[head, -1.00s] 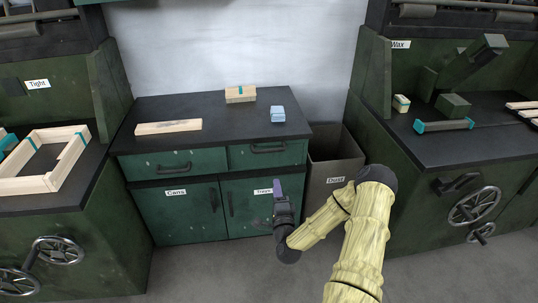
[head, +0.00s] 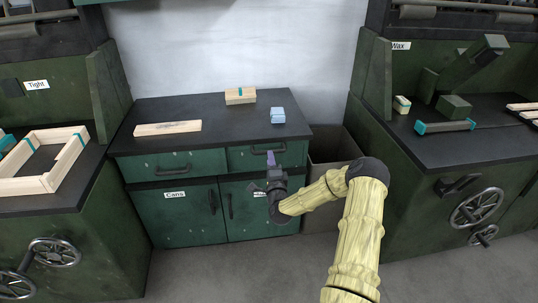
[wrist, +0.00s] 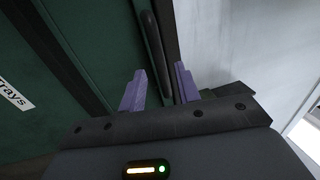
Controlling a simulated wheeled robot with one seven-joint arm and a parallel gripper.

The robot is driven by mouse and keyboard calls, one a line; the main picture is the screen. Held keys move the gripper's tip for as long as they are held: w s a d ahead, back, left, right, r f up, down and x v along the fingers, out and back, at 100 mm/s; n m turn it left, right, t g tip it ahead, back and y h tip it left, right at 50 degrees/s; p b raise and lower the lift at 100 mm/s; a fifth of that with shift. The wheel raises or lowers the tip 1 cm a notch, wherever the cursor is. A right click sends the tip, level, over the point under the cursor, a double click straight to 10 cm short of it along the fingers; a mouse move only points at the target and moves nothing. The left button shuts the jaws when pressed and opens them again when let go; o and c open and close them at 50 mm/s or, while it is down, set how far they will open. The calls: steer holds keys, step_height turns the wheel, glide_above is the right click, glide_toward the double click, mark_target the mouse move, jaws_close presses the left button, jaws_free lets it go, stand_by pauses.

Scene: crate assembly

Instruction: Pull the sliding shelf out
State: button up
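A green cabinet (head: 180,216) with a black worktop stands ahead. I cannot pick out a separate sliding shelf. Its two drawers and the two doors below look closed. The right drawer (head: 240,159) has a black bar handle (head: 262,151), also seen in the wrist view (wrist: 153,48). My gripper (head: 269,161) is in front of this drawer, just below the handle. In the wrist view its purple fingers (wrist: 160,88) are apart with nothing gripped. The handle shows beyond the gap between them; contact cannot be told. The arm partly covers the Trays door (head: 258,217).
A wooden strip (head: 168,128), a wooden block (head: 240,96) and a blue block (head: 278,115) lie on the worktop. A Dust bin (head: 334,147) stands right of the cabinet. Benches with handwheels (head: 475,206) flank both sides. Floor in front is clear.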

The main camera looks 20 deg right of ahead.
steer(key=shift+b+x, duration=0.3)
steer(key=shift+x, duration=2)
steer(key=shift+c, duration=0.4)
jaws_close()
